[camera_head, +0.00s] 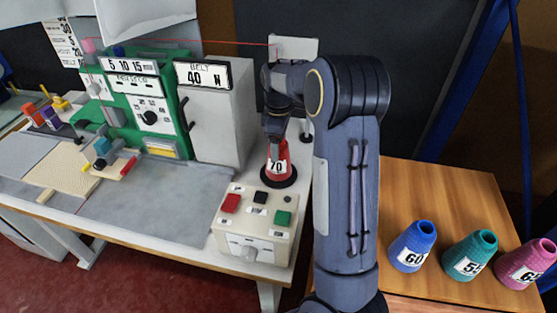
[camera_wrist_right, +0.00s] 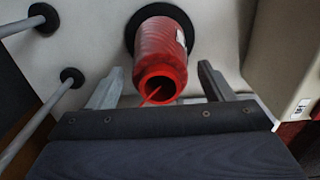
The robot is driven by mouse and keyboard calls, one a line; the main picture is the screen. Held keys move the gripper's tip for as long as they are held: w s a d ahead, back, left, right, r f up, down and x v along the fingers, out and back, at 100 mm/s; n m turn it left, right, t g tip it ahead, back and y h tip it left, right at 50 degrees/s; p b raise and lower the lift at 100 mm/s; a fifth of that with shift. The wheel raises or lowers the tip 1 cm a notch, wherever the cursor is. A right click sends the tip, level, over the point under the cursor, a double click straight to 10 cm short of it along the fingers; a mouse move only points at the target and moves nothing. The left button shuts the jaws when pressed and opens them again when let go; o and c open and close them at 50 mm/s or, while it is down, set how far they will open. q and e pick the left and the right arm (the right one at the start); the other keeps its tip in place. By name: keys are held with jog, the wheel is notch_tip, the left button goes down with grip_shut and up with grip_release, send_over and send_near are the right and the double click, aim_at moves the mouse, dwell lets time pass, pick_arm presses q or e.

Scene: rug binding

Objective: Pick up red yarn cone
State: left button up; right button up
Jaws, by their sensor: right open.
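The red yarn cone (camera_head: 279,163), labelled 70, stands upright on a black round base on the grey machine table. My right gripper (camera_head: 275,146) points down just above it and partly hides its top. In the right wrist view the cone (camera_wrist_right: 162,45) shows its hollow top opening, with a red thread coming out. The two open fingers of the right gripper (camera_wrist_right: 158,72) lie on either side of the cone's top, and it is not clasped. My left gripper is not in view.
A control box (camera_head: 257,222) with red, black and green buttons stands in front of the cone. A green and white machine (camera_head: 140,105) is to the left. Blue (camera_head: 402,256), teal (camera_head: 461,263) and pink (camera_head: 522,277) cones stand on a wooden table (camera_head: 430,187) at right.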

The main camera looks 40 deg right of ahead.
jog(key=c, duration=1.6)
jog(key=shift+r, duration=0.15)
